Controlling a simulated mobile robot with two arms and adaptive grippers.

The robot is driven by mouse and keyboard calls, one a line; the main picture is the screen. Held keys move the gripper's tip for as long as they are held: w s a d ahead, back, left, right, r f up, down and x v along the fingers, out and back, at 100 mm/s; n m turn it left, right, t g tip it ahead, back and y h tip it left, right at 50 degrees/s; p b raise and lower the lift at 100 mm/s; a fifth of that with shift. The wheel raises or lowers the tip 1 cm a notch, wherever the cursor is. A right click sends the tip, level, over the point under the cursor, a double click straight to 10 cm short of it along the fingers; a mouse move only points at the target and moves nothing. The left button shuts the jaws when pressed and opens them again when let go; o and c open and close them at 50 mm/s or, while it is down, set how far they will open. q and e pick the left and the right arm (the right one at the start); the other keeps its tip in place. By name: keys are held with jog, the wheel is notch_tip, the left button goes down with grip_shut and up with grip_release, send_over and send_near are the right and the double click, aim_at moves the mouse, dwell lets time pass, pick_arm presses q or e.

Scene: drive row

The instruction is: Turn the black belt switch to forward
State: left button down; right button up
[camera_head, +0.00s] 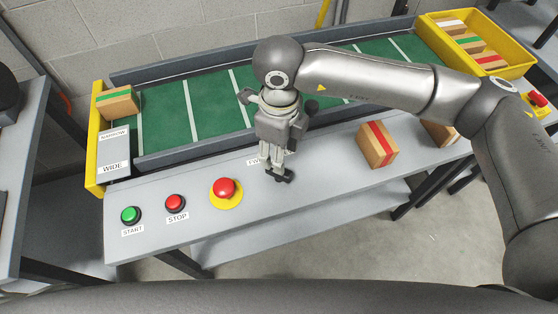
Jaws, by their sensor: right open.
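My right gripper (272,166) points down at the front ledge of the conveyor, its jaws open. A black piece, which looks like the belt switch (281,176), shows right at its fingertips. The fingers cover part of it, and I cannot tell whether they touch it or which way its handle points. A white label (253,162) beside it starts with what looks like "FW"; the gripper hides the rest. My left gripper is not in view.
On the ledge stand a green START button (131,215), a red STOP button (175,203) and a red emergency button (224,188). A box with a red stripe (378,145) stands right of the gripper. The green belt (190,107) lies behind; a yellow bin (437,52) holds boxes.

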jog(key=shift+r, duration=2.4)
